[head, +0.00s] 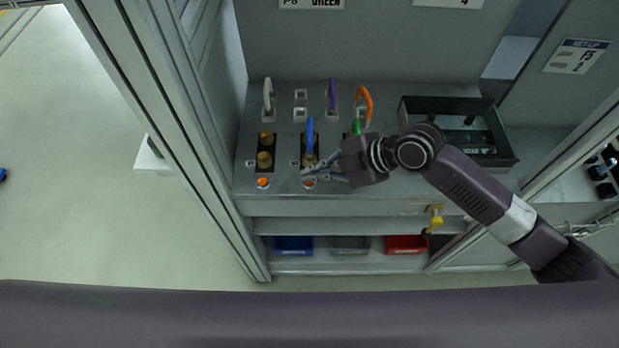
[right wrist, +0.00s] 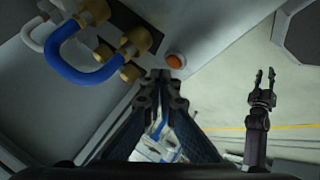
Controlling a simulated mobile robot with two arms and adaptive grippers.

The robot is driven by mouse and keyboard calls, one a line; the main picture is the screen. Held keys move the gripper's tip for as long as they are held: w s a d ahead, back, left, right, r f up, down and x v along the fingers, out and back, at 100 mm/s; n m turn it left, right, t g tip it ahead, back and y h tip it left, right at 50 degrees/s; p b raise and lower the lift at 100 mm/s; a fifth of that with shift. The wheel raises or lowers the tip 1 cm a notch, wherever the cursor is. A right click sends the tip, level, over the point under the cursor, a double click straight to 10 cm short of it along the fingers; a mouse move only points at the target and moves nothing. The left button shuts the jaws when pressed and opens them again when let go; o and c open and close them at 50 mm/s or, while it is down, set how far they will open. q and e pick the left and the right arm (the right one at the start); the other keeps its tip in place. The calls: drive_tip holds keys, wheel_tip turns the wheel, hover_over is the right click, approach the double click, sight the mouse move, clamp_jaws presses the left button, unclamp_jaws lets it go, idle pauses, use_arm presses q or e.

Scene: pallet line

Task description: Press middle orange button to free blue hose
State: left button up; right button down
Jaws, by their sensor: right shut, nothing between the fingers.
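The blue hose (head: 309,134) stands in the middle station of the grey panel. In the right wrist view the blue hose (right wrist: 66,66) loops between brass fittings (right wrist: 134,42). The middle orange button (head: 309,184) is in front of it; it also shows in the right wrist view (right wrist: 175,61). My right gripper (head: 308,175) is shut and empty, its tips at the button; in the right wrist view its tips (right wrist: 160,76) are just short of the button's image. I cannot tell whether they touch. My left gripper (right wrist: 265,80) shows only in the right wrist view, fingers apart.
A left orange button (head: 263,182) sits before bare brass fittings (head: 265,159). White, purple and orange hoses (head: 364,98) stand behind. A green hose (head: 355,126) is partly hidden by my right arm. A dark tray (head: 510,150) is at right. Blue, grey and red bins (head: 405,244) sit below.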

sight(312, 183)
drive_tip(key=shift+r+p, duration=2)
drive_tip(key=shift+r, duration=0.6)
drive_tip(key=shift+f, duration=0.1)
